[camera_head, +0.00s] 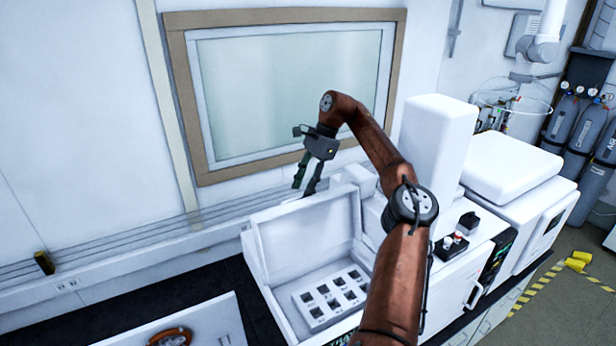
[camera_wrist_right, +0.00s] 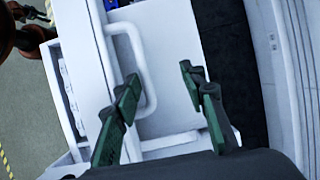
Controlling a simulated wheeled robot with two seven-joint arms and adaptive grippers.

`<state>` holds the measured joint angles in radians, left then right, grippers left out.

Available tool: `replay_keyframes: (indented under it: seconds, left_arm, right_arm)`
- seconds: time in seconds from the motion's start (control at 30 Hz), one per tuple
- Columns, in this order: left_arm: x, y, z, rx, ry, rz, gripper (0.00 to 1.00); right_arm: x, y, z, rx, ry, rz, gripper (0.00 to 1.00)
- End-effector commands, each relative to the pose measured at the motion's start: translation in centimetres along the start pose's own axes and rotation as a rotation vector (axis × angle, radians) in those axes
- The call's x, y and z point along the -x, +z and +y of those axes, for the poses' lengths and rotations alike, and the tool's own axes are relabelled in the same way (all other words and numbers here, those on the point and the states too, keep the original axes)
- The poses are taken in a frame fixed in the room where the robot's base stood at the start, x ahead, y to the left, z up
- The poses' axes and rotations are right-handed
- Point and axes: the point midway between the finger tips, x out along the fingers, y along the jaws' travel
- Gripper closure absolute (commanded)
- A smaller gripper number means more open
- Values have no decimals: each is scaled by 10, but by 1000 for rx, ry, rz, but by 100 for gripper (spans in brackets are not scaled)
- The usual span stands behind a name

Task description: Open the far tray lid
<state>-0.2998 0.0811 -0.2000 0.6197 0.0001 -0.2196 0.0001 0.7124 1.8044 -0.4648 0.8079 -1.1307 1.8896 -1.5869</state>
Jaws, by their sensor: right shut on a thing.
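The far tray is an open white box (camera_head: 290,318) on the bench, holding a block of several dark-topped wells (camera_head: 335,300). Its white lid (camera_head: 305,232) is hinged at the back and stands raised, nearly upright. My right gripper (camera_head: 304,188) is at the lid's top edge, pointing down. The exact contact is hard to see. My left gripper is not in view.
A white panel (camera_head: 225,322) is at the bottom left. White instruments (camera_head: 440,140) stand to the right of the tray. The wall and framed window (camera_head: 290,90) are close behind. Dark bench top (camera_head: 160,297) is free left of the tray.

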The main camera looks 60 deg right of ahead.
Motion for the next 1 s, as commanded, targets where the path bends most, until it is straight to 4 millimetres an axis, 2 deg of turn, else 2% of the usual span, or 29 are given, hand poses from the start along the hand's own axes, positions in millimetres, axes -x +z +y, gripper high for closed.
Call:
replay_keyframes:
  seconds: [0.03,0.17,0.6,1.0]
  left_arm:
    - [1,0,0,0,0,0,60]
    - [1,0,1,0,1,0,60]
    - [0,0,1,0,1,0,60]
    - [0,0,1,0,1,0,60]
  right_arm:
    - [14,3,-4,3,-27,-9,73]
    - [27,3,-2,2,-22,-9,73]
    - [43,2,1,3,-11,-3,73]
    - [48,1,2,2,-8,-1,73]
